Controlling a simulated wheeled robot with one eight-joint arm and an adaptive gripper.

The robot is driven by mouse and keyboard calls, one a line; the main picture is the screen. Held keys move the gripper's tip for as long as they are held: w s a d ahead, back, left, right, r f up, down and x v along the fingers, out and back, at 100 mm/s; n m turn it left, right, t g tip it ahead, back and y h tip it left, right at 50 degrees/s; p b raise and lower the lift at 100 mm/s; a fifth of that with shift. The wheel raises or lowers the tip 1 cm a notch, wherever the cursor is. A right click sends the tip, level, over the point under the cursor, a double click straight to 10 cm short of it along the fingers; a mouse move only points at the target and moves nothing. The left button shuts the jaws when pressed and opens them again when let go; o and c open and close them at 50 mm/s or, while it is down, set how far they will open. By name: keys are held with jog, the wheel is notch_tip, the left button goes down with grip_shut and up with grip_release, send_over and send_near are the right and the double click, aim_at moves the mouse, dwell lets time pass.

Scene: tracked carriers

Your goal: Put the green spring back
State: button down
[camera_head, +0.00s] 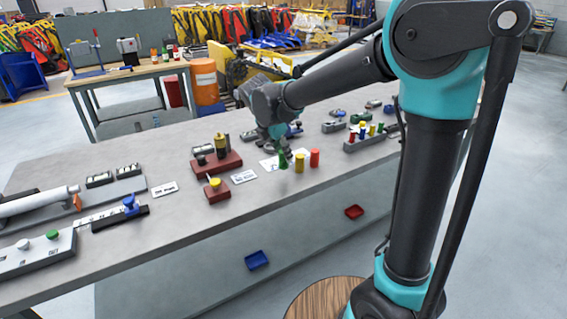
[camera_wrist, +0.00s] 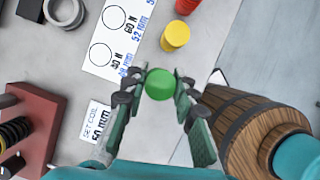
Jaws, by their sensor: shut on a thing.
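The green spring (camera_wrist: 159,84) shows end-on as a green disc between my gripper's fingertips in the wrist view. My gripper (camera_wrist: 158,90) is shut on it. In the head view the green spring (camera_head: 283,161) hangs below my gripper (camera_head: 280,148), close to the white card and left of the yellow cylinder. The white card (camera_wrist: 126,48) has printed empty circles marked with N and mm values. A yellow cylinder (camera_wrist: 175,37) and a red cylinder (camera_wrist: 187,5) stand beside the card. I cannot tell the exact height of the spring above the table.
A red block (camera_head: 217,191) with a yellow top and a larger red fixture (camera_head: 217,163) stand to the left. A small "SET COIL" label (camera_wrist: 97,121) lies nearby. A grey rack of coloured pieces (camera_head: 369,137) stands right. A wooden barrel-like object (camera_wrist: 250,132) is beyond the table edge.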

aim_at(282, 158)
jog(key=shift+f, duration=1.9)
jog(key=shift+f, duration=0.1)
jog(key=c, duration=1.2)
grip_release()
jog(key=v, duration=1.2)
jog(key=s+d+f+m+y, duration=0.1)
jog(key=s+d+f+m, duration=0.1)
jog(key=d+f+m, duration=0.5)
jog(key=s+d+f+m+y, duration=0.1)
jog(key=s+d+f+m, duration=0.1)
jog(key=d+m, duration=0.5)
jog(key=s+d+f+m+t+y, duration=0.1)
jog(key=s+d+f+m, duration=1)
jog(key=s+d+m, duration=0.1)
jog(key=shift+d+m, duration=0.5)
